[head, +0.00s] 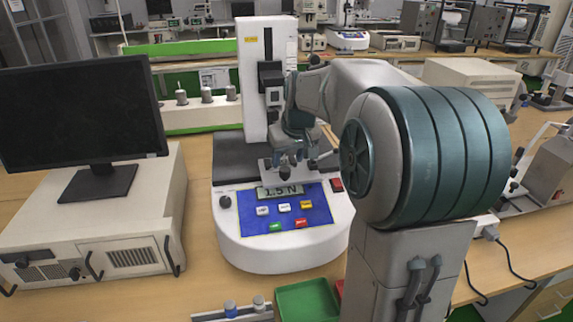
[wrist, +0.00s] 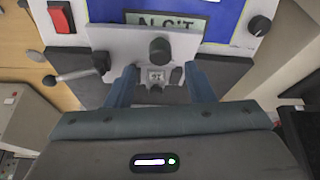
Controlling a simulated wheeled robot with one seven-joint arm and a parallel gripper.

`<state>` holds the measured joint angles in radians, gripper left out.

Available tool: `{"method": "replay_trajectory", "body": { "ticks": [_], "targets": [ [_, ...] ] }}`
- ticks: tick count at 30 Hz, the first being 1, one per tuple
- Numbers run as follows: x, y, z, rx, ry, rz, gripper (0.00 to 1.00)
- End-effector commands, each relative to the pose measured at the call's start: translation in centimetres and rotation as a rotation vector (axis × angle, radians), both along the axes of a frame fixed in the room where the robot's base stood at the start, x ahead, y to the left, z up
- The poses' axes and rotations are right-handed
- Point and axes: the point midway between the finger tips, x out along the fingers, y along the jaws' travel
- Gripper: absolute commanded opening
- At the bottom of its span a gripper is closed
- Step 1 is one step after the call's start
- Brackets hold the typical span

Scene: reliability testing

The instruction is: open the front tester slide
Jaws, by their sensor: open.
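The tester (head: 281,230) is a white stand with a blue panel, and its display reads 1.5 N. A light grey slide plate (head: 266,172) with a dark round knob sits just behind the panel. In the wrist view the slide plate (wrist: 215,45) appears upside down, with the black knob (wrist: 160,51) near its middle. My gripper (wrist: 160,68) is open, its two blue fingers spread to either side of the knob's line. I cannot tell whether they touch the plate. In the head view my gripper (head: 286,158) is over the slide, partly hiding it.
A black monitor (head: 84,115) stands on a beige instrument box (head: 90,225) at left. A green tray (head: 308,300) lies in front of the tester. A lever (wrist: 75,76) projects beside the slide. The tester's upright column (head: 253,60) rises behind. Bare bench shows between the box and tester.

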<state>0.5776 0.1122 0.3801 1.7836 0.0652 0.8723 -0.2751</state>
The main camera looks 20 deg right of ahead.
Motion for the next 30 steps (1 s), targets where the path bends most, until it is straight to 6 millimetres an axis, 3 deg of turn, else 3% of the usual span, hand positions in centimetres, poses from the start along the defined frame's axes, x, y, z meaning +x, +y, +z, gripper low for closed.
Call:
{"method": "replay_trajectory", "body": {
  "ticks": [6,12,18,30],
  "targets": [
    [-1.9,0.0,4.9,-0.001,-0.005,0.0,0.49],
    [-3.1,-0.1,7.8,0.0,-0.003,0.001,0.49],
    [-3.6,-0.1,8.8,0.001,-0.002,0.001,0.49],
    [-3.6,-0.1,8.8,0.001,-0.001,0.0,0.49]
  ]
}}
